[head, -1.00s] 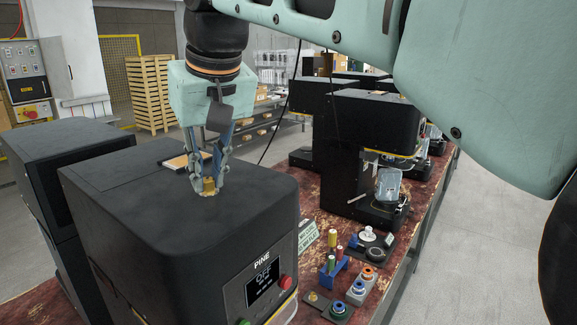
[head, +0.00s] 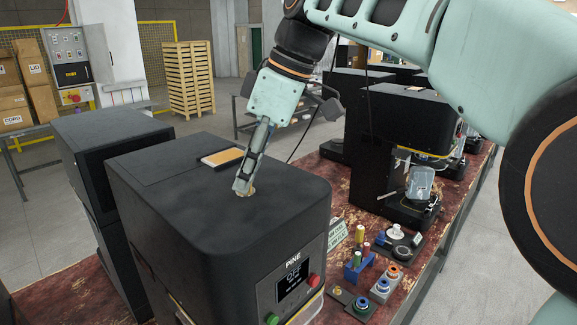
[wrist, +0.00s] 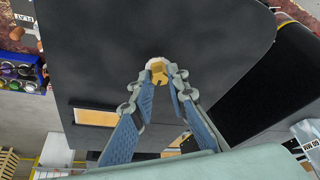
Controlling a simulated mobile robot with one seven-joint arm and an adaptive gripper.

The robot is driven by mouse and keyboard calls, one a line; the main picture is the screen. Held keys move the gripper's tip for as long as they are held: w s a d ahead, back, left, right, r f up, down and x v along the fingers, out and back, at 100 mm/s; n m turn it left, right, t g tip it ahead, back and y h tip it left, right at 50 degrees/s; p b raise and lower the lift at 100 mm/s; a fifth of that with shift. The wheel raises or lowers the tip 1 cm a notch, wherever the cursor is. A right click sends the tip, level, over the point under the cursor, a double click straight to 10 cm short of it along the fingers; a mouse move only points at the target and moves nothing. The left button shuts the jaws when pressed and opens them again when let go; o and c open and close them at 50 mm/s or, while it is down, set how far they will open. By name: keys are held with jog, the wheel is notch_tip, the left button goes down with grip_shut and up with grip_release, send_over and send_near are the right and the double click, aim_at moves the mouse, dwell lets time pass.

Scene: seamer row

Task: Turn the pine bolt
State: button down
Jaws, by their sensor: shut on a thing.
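The pine bolt (wrist: 157,70) is a small brass-coloured piece on top of the black machine marked PINE (head: 190,215). In the head view only a little of the bolt (head: 251,191) shows at the fingertips. My gripper (head: 243,189) comes down from above with its arm tilted, and its fingertips are on the bolt. In the wrist view my gripper (wrist: 158,75) has its blue-padded fingers closed in on the bolt from both sides. The bolt's lower part is hidden. The machine's front has a screen (head: 291,281) that seems to read OFF.
A yellow-topped plate (head: 222,157) lies on the machine behind the bolt. A red button (head: 314,281) and a green button (head: 271,319) sit on its front. Another black machine (head: 400,120) stands to the right. Small coloured spools (head: 383,285) lie on the red bench.

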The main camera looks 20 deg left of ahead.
jog(key=n+g, duration=0.1)
jog(key=n, duration=0.1)
jog(key=n+g, duration=0.1)
jog(key=n, duration=0.2)
jog(key=shift+w+a+n+h, duration=0.1)
jog(key=shift+w+n+h, duration=0.1)
jog(key=shift+n+h, duration=0.15)
jog(key=shift+n+g+h, duration=0.5)
jog(key=shift+n+h, duration=0.15)
jog(key=shift+n, duration=1.2)
jog(key=c, duration=1.9)
grip_release()
